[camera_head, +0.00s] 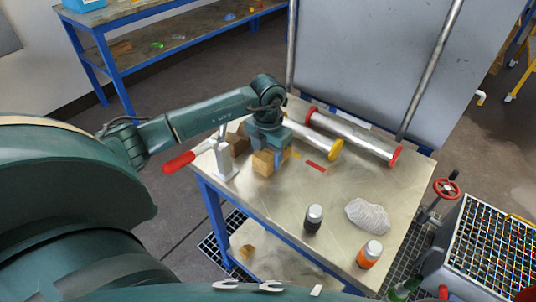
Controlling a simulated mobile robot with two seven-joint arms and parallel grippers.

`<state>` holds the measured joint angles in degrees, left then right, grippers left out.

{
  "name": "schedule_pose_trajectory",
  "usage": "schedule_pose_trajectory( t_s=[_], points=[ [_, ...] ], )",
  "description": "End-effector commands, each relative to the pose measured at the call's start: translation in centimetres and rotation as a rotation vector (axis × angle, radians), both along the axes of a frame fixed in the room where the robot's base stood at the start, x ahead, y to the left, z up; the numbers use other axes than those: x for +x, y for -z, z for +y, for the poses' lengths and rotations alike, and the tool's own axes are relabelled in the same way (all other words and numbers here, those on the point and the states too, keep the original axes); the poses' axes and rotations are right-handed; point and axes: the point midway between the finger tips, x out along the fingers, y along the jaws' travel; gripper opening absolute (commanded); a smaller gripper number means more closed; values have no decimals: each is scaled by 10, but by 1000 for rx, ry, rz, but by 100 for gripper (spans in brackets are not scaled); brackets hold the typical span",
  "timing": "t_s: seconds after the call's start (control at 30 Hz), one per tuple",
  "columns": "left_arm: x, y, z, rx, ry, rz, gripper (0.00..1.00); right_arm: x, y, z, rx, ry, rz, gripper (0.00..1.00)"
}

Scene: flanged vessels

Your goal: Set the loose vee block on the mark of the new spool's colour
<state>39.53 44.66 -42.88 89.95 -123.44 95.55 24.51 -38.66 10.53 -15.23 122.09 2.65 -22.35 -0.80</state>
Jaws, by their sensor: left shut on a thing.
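My left gripper (269,150) points down over the left part of the metal-topped table and is shut on a wooden vee block (263,164). I cannot tell whether the block touches the table. A second wooden block (237,144) sits just behind and left of it. A spool with a yellow flange (320,143) lies right of the gripper, its far end hidden by my arm. A longer spool with red flanges (352,136) lies behind it. A red mark (316,166) and a small yellow mark (296,155) show on the tabletop. My right gripper is out of view.
A dark bottle (314,218), an orange bottle (369,254) and a crumpled cloth (368,216) occupy the front right. The tabletop (275,200) is clear in front of the held block.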

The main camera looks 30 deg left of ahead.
Motion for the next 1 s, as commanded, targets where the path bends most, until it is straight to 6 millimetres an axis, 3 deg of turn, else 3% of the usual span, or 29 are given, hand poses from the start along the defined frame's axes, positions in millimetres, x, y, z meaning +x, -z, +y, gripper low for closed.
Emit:
schedule_pose_trajectory(
  t_s=[0.27, 0.3, 0.6, 0.9, 1.0],
  points=[
    [0, 5, 0, 0, -1, -1, 19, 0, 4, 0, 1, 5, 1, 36],
    [0, 5, 0, 0, -1, -1, 46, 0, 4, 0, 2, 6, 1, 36],
    [0, 4, 0, 0, 0, 0, 70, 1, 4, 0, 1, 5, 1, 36],
    [0, 4, 0, 0, 0, 1, 71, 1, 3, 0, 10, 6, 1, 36],
    [1, -8, 1, 1, 0, -2, 71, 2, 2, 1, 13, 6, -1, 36]
  ],
)
